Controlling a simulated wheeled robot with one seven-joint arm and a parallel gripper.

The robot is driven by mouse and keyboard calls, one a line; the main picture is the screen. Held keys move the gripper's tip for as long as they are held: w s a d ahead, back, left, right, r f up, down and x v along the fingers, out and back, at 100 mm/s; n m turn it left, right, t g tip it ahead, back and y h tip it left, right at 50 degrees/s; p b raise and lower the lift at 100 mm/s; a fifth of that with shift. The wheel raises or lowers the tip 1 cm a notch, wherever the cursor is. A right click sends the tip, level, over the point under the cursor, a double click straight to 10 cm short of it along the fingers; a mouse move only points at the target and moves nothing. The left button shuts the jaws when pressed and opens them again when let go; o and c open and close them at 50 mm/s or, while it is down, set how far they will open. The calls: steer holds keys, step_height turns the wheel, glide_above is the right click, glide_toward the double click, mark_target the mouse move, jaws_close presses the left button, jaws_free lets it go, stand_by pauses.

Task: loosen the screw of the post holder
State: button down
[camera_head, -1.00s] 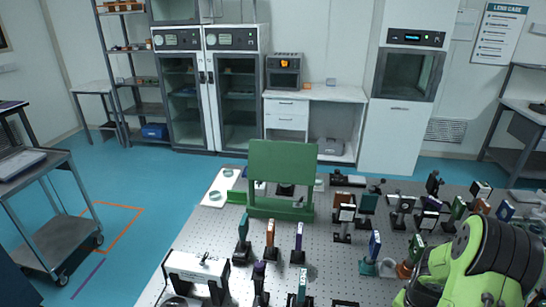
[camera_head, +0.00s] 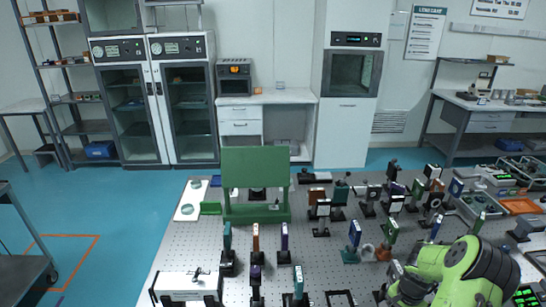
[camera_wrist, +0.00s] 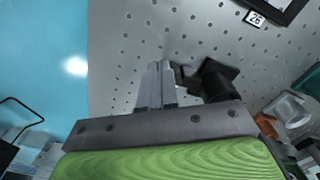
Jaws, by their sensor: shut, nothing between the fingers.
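My gripper (camera_wrist: 160,78) is shut and empty in the wrist view, its pale fingers over the perforated table top. A black part (camera_wrist: 215,80), perhaps a post holder, lies just right of the fingers. I cannot tell whether they touch, and no screw can be made out on it. In the head view, several posts with mounted optics stand on the optical table, including an orange one (camera_head: 256,244) and a purple one (camera_head: 284,243). Which one is the task's post holder is unclear. My green arm shows at the lower right there; my gripper's fingers cannot be made out.
The optical table (camera_head: 190,245) has a green stand (camera_head: 255,180) at its back and a white-topped device (camera_head: 188,284) at front left. A black frame (camera_wrist: 285,8) with a "26" label (camera_wrist: 255,18) lies ahead in the wrist view.

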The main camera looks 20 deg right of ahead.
steer(key=shift+d+f, duration=0.15)
steer(key=shift+f, duration=0.8)
steer(key=shift+r, duration=0.15)
steer(key=shift+r, duration=0.1)
steer(key=shift+w+b, duration=0.3)
steer(key=shift+b, duration=0.2)
steer(key=shift+w+a+b, duration=0.25)
steer(key=shift+w+b, duration=0.2)
steer(key=shift+b, duration=0.05)
steer(key=shift+w, duration=0.2)
steer(key=shift+w+b, duration=0.15)
steer(key=shift+b, duration=0.25)
steer(key=shift+a, duration=0.1)
